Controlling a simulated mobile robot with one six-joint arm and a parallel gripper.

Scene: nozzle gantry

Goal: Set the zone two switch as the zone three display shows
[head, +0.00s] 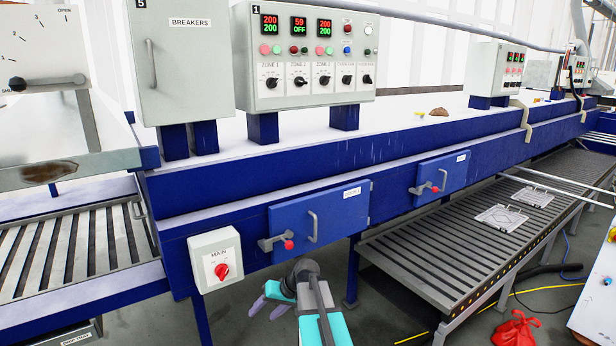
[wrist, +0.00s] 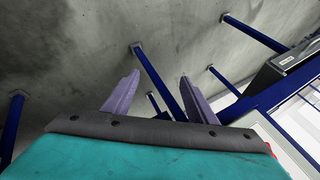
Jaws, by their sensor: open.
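The grey control panel (head: 253,94) marked 1 stands on the blue line at upper centre. The zone three display (head: 325,28), third from left, reads 200 in red over 200 in green. The zone two display (head: 299,26) reads 59 over OFF. The zone two switch (head: 299,81) is a black rotary knob, second in the lower row; its exact pointing is too small to read. My gripper (head: 268,299) is low in front of the line, well below the panel. In the wrist view its purple fingers (wrist: 160,76) are apart, with nothing between them.
The zone one display (head: 269,25) reads 200 over 200, above its own knob (head: 272,83). The breakers box (head: 188,60) is left of the panel. A MAIN switch box (head: 216,260) and a handled blue door (head: 340,215) are on the front near my gripper.

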